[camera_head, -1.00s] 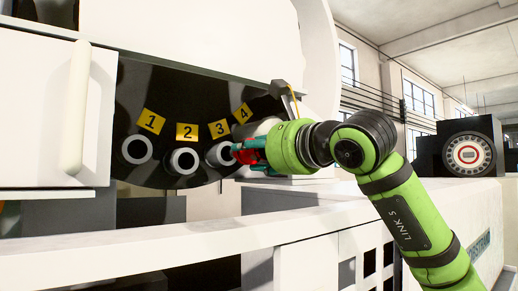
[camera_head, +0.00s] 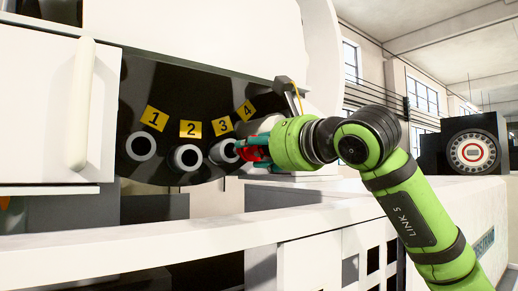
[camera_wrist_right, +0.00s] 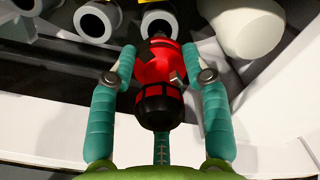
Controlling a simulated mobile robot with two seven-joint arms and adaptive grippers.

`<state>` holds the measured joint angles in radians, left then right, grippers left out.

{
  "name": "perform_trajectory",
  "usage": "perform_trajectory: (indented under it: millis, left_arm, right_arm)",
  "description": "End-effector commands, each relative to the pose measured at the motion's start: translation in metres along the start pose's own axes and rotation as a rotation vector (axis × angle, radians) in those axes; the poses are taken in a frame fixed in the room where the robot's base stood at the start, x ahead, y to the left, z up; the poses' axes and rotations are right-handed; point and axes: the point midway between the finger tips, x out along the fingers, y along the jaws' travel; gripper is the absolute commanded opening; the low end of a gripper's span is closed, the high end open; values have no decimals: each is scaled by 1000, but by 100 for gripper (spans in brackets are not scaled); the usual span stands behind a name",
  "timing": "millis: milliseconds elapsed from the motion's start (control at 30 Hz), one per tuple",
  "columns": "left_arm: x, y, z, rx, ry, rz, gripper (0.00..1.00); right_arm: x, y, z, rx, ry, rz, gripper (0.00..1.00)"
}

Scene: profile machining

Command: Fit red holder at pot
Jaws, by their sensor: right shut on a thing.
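The red holder (camera_head: 246,149) is in my right gripper (camera_head: 252,147), its front end facing the white-rimmed pot under label 3 (camera_head: 222,150). In the right wrist view the red holder (camera_wrist_right: 160,68), with a black ribbed rear end, lies between the two teal fingers of the right gripper (camera_wrist_right: 160,70), which are shut on it. Its dark tip is at the mouth of a pot (camera_wrist_right: 158,18); I cannot tell how far it is in. My left gripper is not in view.
Pots under label 1 (camera_head: 140,146) and label 2 (camera_head: 186,158) sit to the left on the dark disc (camera_head: 165,90). Label 4 (camera_head: 245,110) is at the right; its pot is hidden. A white machine ledge (camera_head: 150,236) runs below. A white door with a handle (camera_head: 82,105) is at left.

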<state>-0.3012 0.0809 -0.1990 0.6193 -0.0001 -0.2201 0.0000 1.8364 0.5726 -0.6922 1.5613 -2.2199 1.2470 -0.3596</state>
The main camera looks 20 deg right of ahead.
Motion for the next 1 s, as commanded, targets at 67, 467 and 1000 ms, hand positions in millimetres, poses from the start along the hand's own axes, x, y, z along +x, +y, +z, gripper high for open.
perform_trajectory:
  millis: [67, 467, 1000]
  left_arm:
    - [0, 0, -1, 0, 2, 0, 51]
    - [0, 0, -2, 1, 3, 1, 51]
    - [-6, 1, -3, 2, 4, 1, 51]
  right_arm:
    - [-1, -2, 2, 0, -4, -4, 9]
    - [-1, -1, 2, 0, -4, -4, 9]
    - [10, -2, 2, 0, -3, -4, 9]
